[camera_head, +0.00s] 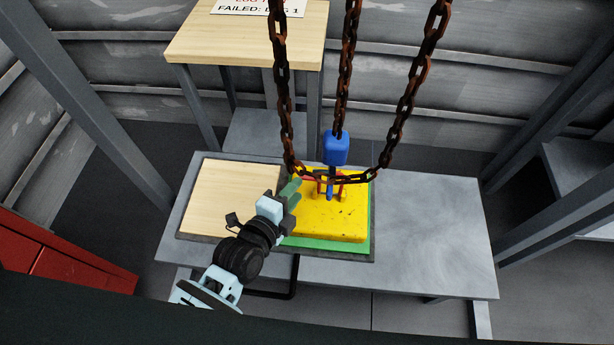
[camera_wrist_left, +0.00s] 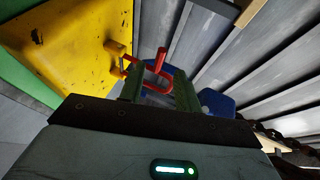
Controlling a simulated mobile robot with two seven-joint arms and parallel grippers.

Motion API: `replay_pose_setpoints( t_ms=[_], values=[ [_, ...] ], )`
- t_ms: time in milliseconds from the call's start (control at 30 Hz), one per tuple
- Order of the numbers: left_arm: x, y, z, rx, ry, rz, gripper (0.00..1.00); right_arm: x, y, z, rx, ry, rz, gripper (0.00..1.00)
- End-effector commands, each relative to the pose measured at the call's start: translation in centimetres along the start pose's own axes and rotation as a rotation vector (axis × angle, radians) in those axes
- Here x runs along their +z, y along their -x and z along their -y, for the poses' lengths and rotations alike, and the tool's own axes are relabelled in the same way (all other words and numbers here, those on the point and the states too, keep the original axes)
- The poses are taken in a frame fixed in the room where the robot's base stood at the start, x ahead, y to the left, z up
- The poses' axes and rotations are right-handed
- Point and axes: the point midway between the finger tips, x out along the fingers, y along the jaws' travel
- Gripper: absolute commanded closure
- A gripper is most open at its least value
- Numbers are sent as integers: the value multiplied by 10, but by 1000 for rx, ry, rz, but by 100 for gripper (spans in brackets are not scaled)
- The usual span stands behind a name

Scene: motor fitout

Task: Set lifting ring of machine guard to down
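The yellow machine guard (camera_head: 330,218) sits on a green-edged area of the table; it fills the upper left of the left wrist view (camera_wrist_left: 80,45). Its red lifting ring (camera_wrist_left: 157,72) shows there between and just beyond my green fingertips, beside a yellow lug (camera_wrist_left: 115,48). Whether the fingers touch it I cannot tell. In the head view, red parts (camera_head: 321,178) on the guard's top are partly hidden by the chain and blue hook. My left gripper (camera_head: 294,190) is at the guard's left edge, fingers apart. My right gripper is not in view.
Rusty chains (camera_head: 281,95) hang in front of the guard, one sagging across its top. A blue hook block (camera_head: 336,148) hangs above it. A wooden board (camera_head: 225,195) lies left; the grey table (camera_head: 440,235) is clear at right. A wooden stand (camera_head: 250,40) is behind.

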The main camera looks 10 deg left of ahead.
Motion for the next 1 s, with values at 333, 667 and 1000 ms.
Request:
replay_pose_setpoints(
  t_ms=[333,667,1000],
  values=[
    [0,-51,-2,1,4,1,67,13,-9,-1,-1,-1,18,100],
    [0,-64,0,1,2,0,67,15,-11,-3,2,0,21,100],
    [0,-63,0,1,1,0,93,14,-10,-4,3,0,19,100]
  ],
)
